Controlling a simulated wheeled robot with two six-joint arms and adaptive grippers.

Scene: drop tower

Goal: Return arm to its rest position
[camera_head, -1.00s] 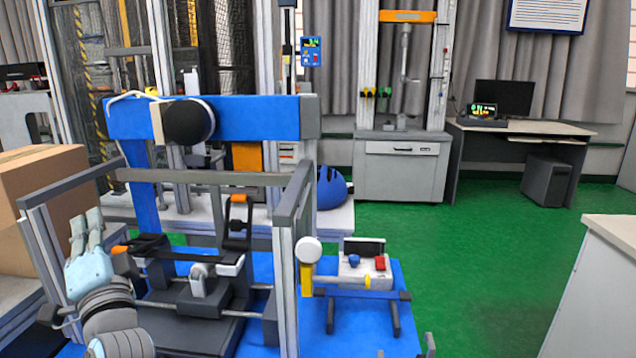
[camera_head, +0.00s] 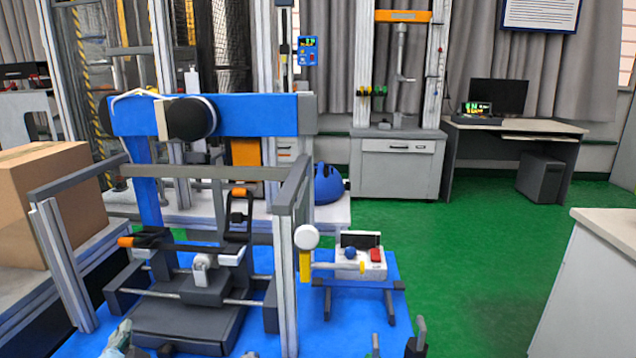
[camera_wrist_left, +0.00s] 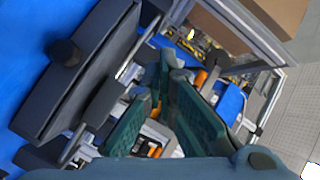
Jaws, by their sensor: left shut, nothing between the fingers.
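My left gripper (camera_head: 118,340) shows only in part at the bottom left edge of the head view, pale grey. It is low, in front of the test rig and clear of it. In the left wrist view its two dark green fingers (camera_wrist_left: 165,70) are shut with nothing between them. The test rig (camera_head: 215,172) with its grey frame, blue crossbeam and black carriage stands on a blue mat. The rig's dark base plate (camera_wrist_left: 85,60) shows at the left of the wrist view.
A cardboard box (camera_head: 50,205) stands at the left. A small instrument stand (camera_head: 358,268) is right of the rig. A white counter (camera_head: 600,270) is at the far right. Dark upright parts (camera_head: 416,340) rise at the bottom edge. Green floor (camera_head: 470,270) is clear between.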

